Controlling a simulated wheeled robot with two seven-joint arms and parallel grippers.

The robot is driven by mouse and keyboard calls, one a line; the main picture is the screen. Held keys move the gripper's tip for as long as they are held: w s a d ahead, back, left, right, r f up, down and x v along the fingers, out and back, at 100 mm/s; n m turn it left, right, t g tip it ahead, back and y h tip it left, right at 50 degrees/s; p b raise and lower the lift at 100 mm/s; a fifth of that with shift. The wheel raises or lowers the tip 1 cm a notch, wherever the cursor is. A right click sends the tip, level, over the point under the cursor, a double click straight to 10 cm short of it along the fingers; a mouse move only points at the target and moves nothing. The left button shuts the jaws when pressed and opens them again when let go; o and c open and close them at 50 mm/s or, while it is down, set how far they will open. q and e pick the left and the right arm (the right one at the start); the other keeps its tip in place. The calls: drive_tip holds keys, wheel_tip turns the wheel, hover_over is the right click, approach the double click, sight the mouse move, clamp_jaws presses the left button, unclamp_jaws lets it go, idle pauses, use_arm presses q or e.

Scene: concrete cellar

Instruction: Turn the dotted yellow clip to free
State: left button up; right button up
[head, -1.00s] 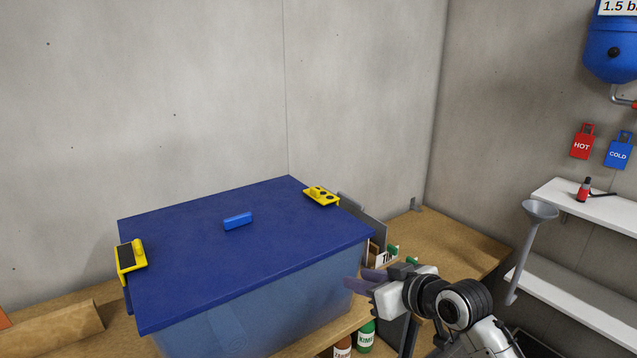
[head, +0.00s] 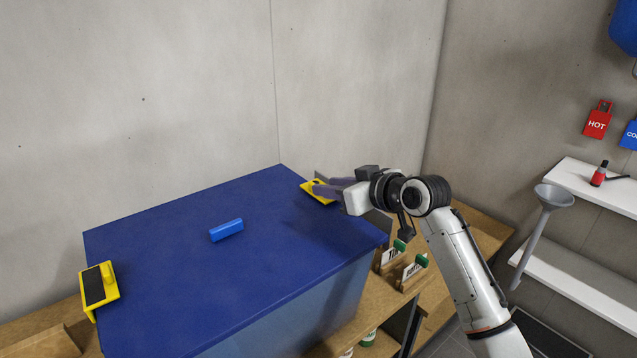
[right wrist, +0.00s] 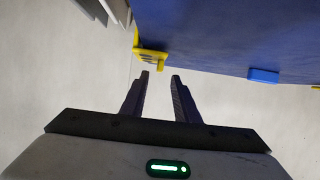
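The dotted yellow clip (head: 309,187) sits at the far right edge of the blue lid (head: 190,265). My right gripper (head: 318,187) is at this clip and hides part of it, including most of its dots, in the head view. In the right wrist view the gripper (right wrist: 160,75) is open, its two dark fingers apart with nothing between them. The yellow clip (right wrist: 148,54) lies just beyond the fingertips, its knob near the gap. I cannot tell whether a finger touches it. My left gripper is not in view.
A second yellow clip with a plain black patch (head: 93,286) is on the lid's left edge. A blue handle (head: 226,230) is on the lid. Labelled, green-topped items (head: 415,268) stand right of the box, below my right arm. A grey funnel (head: 553,197) is further right.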

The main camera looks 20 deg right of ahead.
drive_tip(key=shift+x, duration=2.45)
clamp_jaws()
